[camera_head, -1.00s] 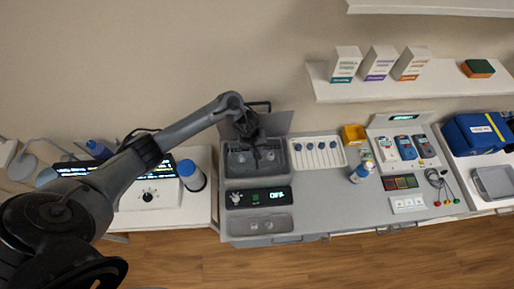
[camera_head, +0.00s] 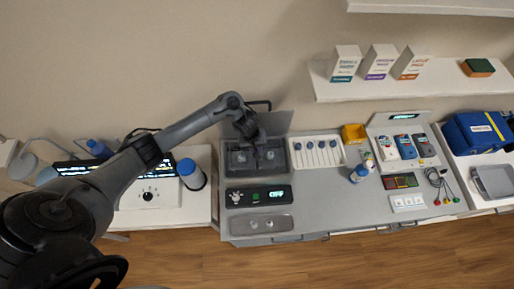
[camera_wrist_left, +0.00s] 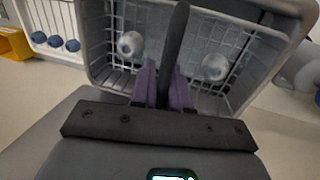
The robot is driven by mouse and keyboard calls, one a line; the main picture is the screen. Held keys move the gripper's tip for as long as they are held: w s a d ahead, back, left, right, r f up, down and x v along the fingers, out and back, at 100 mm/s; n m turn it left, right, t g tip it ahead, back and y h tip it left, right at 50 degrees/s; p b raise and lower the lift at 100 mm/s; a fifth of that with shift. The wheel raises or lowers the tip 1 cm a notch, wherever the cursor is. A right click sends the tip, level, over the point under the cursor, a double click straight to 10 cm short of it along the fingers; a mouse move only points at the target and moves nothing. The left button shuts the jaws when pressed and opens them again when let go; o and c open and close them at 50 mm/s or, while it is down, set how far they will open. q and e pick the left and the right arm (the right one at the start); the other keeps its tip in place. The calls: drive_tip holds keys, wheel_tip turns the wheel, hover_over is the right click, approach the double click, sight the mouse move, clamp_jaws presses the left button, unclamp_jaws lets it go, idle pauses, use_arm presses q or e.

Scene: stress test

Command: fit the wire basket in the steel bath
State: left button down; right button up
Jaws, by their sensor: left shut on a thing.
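The steel bath (camera_head: 287,160) is a grey rectangular tank on the bench, its grey lid (camera_head: 277,123) raised behind it. The wire basket (camera_wrist_left: 212,92) has pale wires and holds two round pale items; in the wrist view it shows within the bath's grey rim (camera_wrist_left: 96,66). Whether it rests on the bath's floor cannot be told. My left gripper (camera_head: 256,145) comes from above over the bath. In the wrist view its purple-padded fingers (camera_wrist_left: 164,86) are shut on the basket's dark upright handle (camera_wrist_left: 176,40). My right gripper is not in view.
A control panel (camera_head: 258,195) reading OFF and a shallow tray (camera_head: 262,224) lie in front of the bath. A white rack (camera_head: 317,152) with blue-tipped items stands close at its right. A blue-capped bottle (camera_head: 191,174) stands on the left table. Bare bench lies right of the panel.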

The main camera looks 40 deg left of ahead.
use_arm(q)
drive_tip(key=shift+f, duration=2.9)
idle(4.1)
drive_tip(key=c, duration=1.4)
unclamp_jaws()
drive_tip(key=shift+r, duration=0.1)
